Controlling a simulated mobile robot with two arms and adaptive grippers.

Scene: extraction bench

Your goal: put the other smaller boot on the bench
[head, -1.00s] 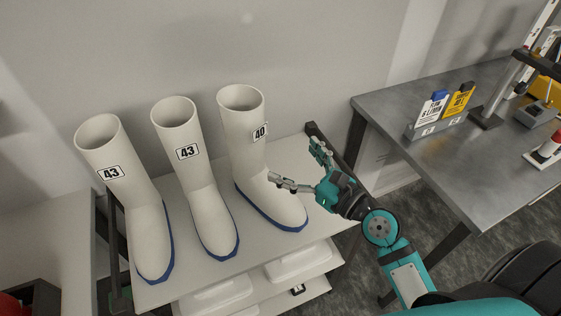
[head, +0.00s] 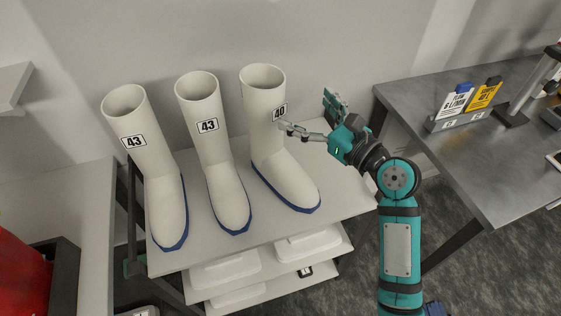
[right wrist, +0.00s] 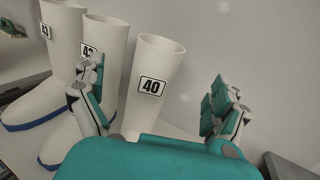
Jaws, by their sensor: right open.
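A white boot with a blue sole and a label 40 (head: 268,137) stands upright on the white bench top, rightmost of three. It also shows in the right wrist view (right wrist: 154,62), between and beyond my fingers. Two boots labelled 43 stand to its left, one in the middle (head: 216,155) and one at the left (head: 157,180). My right gripper (head: 308,113) is open and empty, at the right side of the boot 40, level with its shaft. One finger is near the shaft; I cannot tell whether it touches. My left gripper is not in view.
The white bench (head: 270,232) has lower shelves with white items. A grey table (head: 455,155) with a blue and yellow card holder (head: 463,119) stands at the right. A red object (head: 22,275) in a dark box is at lower left. A wall stands close behind the boots.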

